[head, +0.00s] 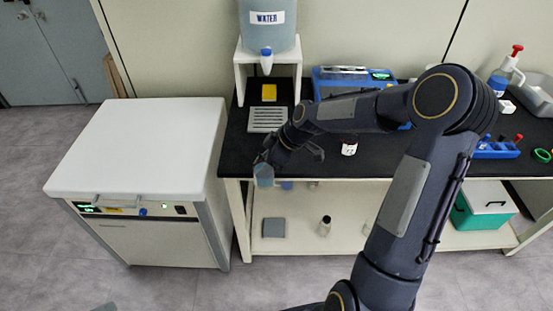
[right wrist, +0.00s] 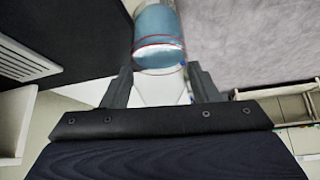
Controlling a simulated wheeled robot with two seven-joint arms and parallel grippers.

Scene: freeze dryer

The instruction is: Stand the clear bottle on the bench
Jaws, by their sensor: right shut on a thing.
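The clear bottle (head: 264,176) looks bluish and see-through in the head view, and small. It also shows in the right wrist view (right wrist: 158,28), with blue contents and a red ring line, at the tips of the fingers. My right gripper (head: 264,162) is shut on it; the fingers also show in the right wrist view (right wrist: 162,78). The bottle hangs at the front edge of the black-topped bench (head: 395,163), near its left end, and appears out over the edge. Its far end is cut off in the wrist view. My left gripper is not in view.
A small labelled jar (head: 349,147), a blue device (head: 350,75) and a blue rack (head: 495,149) are on the bench. A white freeze dryer (head: 140,145) stands left.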

